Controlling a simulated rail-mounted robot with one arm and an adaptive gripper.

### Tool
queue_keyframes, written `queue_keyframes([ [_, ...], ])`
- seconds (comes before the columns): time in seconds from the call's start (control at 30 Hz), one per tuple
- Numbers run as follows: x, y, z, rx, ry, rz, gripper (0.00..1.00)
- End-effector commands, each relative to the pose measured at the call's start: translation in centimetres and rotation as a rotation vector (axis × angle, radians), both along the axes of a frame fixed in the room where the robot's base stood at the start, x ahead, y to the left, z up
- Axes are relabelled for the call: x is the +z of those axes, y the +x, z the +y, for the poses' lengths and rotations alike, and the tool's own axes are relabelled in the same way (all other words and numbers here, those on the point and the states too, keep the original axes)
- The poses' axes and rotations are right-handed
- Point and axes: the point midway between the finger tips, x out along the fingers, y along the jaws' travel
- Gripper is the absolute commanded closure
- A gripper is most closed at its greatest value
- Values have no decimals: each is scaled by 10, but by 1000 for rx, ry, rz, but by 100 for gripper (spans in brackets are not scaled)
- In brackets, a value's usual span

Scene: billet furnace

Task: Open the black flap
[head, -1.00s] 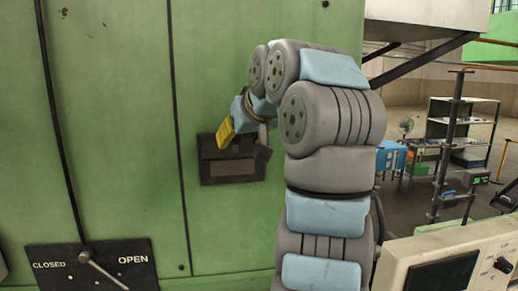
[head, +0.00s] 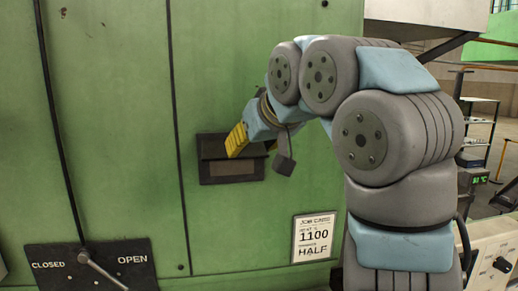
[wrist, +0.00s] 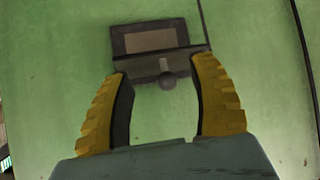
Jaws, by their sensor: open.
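The black flap (head: 213,147) is on the green furnace wall, at the top of a small dark frame with a brownish panel (head: 233,168) below it.
A lever plate (head: 92,268) marked CLOSED and OPEN is at the lower left. A job card (head: 314,238) reading 1100 and HALF is on the wall below right of the flap. A shelf rack (head: 480,125) and a console (head: 490,250) stand at the right.

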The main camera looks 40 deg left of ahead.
Motion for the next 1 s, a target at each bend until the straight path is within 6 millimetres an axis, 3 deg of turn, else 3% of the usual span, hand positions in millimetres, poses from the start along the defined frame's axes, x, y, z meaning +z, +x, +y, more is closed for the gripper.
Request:
queue_keyframes([
  [0.33, 1, -11, -23, -2, 1, -3, 40],
  [0.8, 0, -14, -26, 1, 1, -1, 40],
  [1.0, -11, -17, -11, 21, 54, 39, 98],
])
